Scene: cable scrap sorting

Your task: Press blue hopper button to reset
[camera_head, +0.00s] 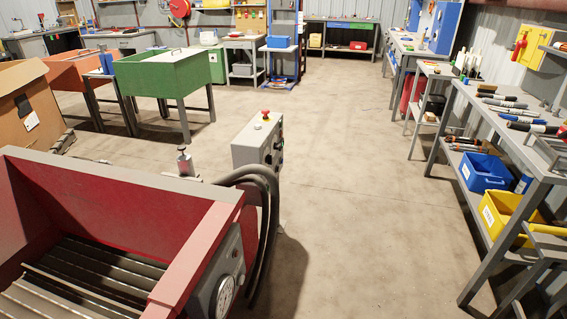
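A grey control box (257,145) stands in the middle of the view beside a red hopper. A red mushroom button (265,114) sits on its top. Several small buttons, including a dark one and a green one, show on its right side, but no blue button can be made out clearly. The red hopper (105,184) fills the lower left, with dark slats inside it and a round gauge (226,292) on its right end. Neither of my grippers is in view.
Black hoses (268,195) curve down between hopper and control box. A green bin (165,75) and an orange bin (78,70) stand back left. A workbench (500,120) with tools lines the right. The central floor is clear.

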